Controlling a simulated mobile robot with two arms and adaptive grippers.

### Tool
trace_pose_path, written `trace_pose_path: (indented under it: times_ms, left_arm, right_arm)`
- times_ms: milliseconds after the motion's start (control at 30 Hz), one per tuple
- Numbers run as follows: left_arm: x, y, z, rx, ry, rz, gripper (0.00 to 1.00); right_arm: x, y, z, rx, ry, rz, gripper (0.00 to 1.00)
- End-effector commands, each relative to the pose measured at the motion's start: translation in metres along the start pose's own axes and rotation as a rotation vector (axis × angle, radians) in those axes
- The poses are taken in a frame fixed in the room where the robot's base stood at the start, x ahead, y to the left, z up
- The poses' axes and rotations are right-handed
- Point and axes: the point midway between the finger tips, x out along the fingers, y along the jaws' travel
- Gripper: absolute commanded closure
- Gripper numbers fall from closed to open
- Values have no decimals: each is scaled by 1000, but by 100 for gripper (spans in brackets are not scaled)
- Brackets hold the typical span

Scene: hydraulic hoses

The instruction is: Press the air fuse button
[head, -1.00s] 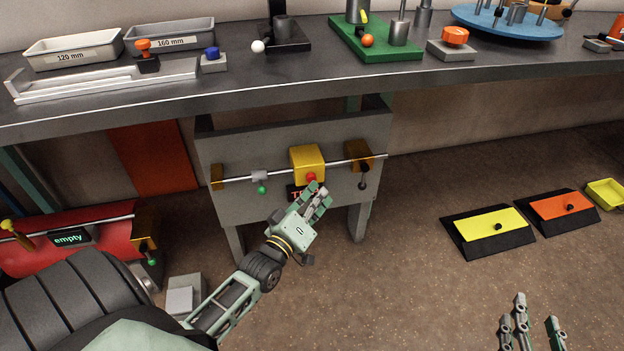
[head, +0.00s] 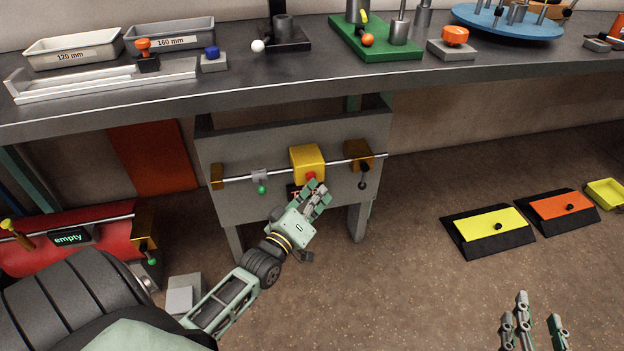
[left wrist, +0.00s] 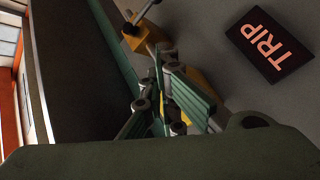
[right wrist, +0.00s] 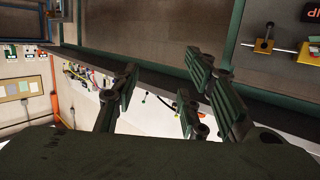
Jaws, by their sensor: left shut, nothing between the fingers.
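The yellow box (head: 307,160) sits on the pipe across a grey panel (head: 240,150), with a red button (head: 311,176) on its front. Below it, a dark TRIP display (head: 293,192) is partly hidden by my left gripper (head: 321,188); it reads clearly in the left wrist view (left wrist: 270,40). My left gripper is shut and empty, its fingertips just below and right of the button. I cannot tell whether they touch it. In the left wrist view the gripper (left wrist: 160,90) hides the button. My right gripper (head: 540,320) is open and empty, low at the right.
A black-handled valve (head: 362,168) and a green-knobbed fitting (head: 261,178) flank the box on the pipe. The workbench edge (head: 440,73) overhangs above. A red tank (head: 40,265) with an "empty" display stands left. Yellow (head: 487,232) and orange (head: 563,205) pedals lie on the floor.

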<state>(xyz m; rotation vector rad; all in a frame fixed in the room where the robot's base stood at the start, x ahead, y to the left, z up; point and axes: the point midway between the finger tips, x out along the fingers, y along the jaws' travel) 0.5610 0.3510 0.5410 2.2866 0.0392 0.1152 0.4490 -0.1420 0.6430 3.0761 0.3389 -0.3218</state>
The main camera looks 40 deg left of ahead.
Motion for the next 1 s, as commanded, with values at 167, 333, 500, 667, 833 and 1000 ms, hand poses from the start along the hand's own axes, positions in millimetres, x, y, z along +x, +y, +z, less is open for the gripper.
trace_pose_path:
  times_ms: [167, 333, 500, 667, 833, 1000]
  left_arm:
    - [2, -1, -2, 1, 1, 1, 100]
    - [2, -1, -2, 1, 1, 1, 100]
    - [2, 0, -2, 0, 2, 1, 100]
    - [0, 1, -1, 0, 2, 1, 100]
    - [-3, 2, 1, 0, 1, 0, 100]
    - [-5, 4, 3, 0, 1, 0, 100]
  right_arm:
    - [0, 0, 0, 0, 2, -1, 60]
    - [0, 0, 0, 0, 3, -1, 60]
    - [0, -1, 0, 0, 1, -1, 60]
    - [-1, 0, 6, 0, -35, -1, 60]
    - [-2, 1, 16, -1, -84, 2, 60]
    - [-5, 2, 26, -1, -132, 5, 60]
